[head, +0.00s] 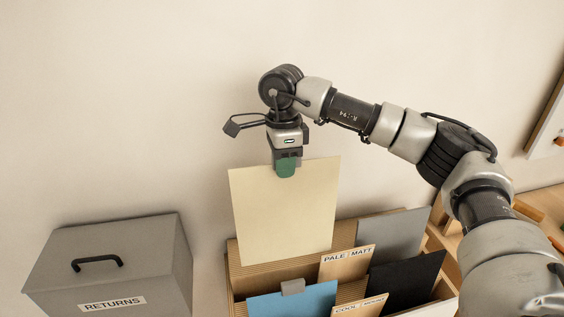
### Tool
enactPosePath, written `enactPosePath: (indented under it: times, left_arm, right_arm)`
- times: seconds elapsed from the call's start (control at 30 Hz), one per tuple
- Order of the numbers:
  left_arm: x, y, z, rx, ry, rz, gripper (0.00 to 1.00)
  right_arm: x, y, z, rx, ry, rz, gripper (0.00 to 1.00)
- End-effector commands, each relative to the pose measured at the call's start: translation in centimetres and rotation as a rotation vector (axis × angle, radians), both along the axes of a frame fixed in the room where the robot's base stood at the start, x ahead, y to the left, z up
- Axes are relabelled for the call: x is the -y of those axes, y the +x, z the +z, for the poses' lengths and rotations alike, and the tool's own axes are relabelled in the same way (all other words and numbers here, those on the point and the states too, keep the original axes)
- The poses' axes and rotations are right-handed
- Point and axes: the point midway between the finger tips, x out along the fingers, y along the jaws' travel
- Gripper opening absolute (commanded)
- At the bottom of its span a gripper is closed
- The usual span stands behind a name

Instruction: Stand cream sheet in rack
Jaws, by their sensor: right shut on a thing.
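The cream sheet (285,212) hangs upright, tilted slightly, from my right gripper (286,169). The gripper is shut on the sheet's top edge, near the middle. The sheet is at the back left of the rack (234,268), a wooden holder with ridged slots. The sheet's lower edge shows in front of the ridged back part; I cannot tell whether it touches the rack. My left gripper is not in view.
The rack also holds a grey sheet (392,235), a black sheet (408,280), a blue sheet (300,302) with a grey tab, and wooden dividers labelled PALE MATT (347,262) and COOL MOUNT (359,308). A grey RETURNS box (160,270) stands left.

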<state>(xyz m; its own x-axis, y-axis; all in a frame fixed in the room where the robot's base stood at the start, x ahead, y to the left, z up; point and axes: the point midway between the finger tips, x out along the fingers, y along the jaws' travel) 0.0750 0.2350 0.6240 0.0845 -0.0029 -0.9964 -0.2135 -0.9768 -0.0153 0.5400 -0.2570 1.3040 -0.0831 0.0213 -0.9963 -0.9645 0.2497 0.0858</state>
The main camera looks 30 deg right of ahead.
Motion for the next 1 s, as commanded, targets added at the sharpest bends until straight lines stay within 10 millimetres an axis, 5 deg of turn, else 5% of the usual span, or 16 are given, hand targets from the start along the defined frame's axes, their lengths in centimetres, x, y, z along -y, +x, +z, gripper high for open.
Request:
enactPosePath:
  times: [1.0]
  left_arm:
    - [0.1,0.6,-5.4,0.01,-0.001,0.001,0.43]
  right_arm:
    - [0.0,0.0,-8.9,0.0,0.0,-0.001,0.0]
